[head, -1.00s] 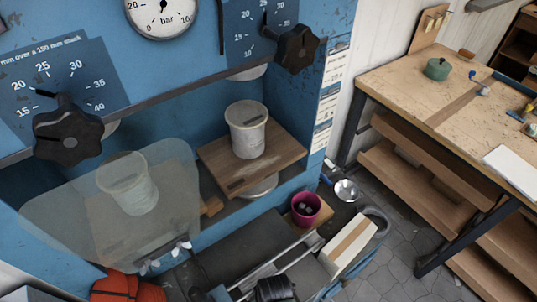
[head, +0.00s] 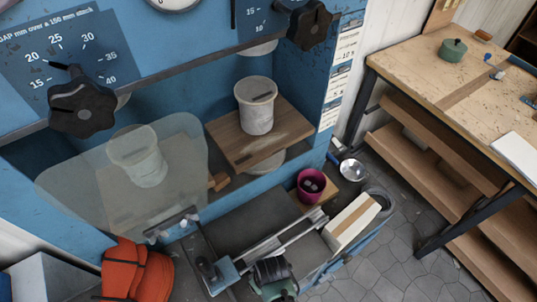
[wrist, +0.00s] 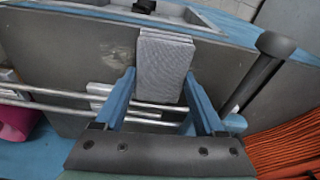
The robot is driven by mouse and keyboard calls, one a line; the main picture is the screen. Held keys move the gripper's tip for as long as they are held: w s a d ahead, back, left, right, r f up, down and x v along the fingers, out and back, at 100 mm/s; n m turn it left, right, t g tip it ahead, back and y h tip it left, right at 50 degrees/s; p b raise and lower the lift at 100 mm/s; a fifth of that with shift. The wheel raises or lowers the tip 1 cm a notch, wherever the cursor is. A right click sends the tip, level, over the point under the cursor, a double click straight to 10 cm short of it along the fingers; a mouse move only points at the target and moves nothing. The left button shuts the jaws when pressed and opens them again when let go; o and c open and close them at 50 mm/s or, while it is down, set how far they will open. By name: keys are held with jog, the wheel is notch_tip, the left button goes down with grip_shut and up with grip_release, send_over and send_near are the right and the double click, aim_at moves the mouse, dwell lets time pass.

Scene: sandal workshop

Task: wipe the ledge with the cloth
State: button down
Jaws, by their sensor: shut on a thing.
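A folded grey cloth (wrist: 165,62) is held between the two blue fingers of my gripper (wrist: 165,92) in the wrist view. The cloth is over a flat dark grey surface (wrist: 75,55); I cannot tell if it touches. In the head view my gripper (head: 272,272) is dark and green, seen from above at the bottom middle, with its fingers and the cloth hidden. The grey top (head: 235,218) below the blue press, perhaps the ledge, lies just beyond it. Two metal rails (head: 280,240) run beside my gripper.
A black-handled lever (head: 207,268) stands close left of my gripper and also shows in the wrist view (wrist: 262,70). A magenta cup (head: 311,187), a pale box (head: 352,222) and an orange bundle (head: 137,270) are nearby. A clear guard (head: 130,185) hangs left.

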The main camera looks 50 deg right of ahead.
jog(key=shift+w+d+b, duration=0.15)
jog(key=shift+w+b, duration=0.15)
jog(key=shift+w, duration=0.45)
jog(key=shift+w+r, duration=0.15)
jog(key=shift+w, duration=0.2)
jog(key=shift+w+a+r+p, duration=0.1)
jog(key=shift+w+a+p, duration=0.1)
jog(key=shift+a, duration=0.3)
jog(key=shift+w+a+p, duration=0.15)
jog(key=shift+a, duration=0.3)
jog(key=shift+s+a+r+p, duration=0.1)
jog(key=shift+s+a+p, duration=0.15)
jog(key=shift+s+p, duration=0.45)
jog(key=shift+s+a+p, duration=0.25)
jog(key=shift+s+p, duration=0.25)
jog(key=shift+s, duration=0.6)
jog(key=shift+s+f, duration=0.2)
jog(key=shift+d, duration=0.1)
notch_tip(320, 180, up, 6)
jog(key=p, duration=0.5)
jog(key=shift+s+p, duration=0.1)
jog(key=shift+p, duration=0.25)
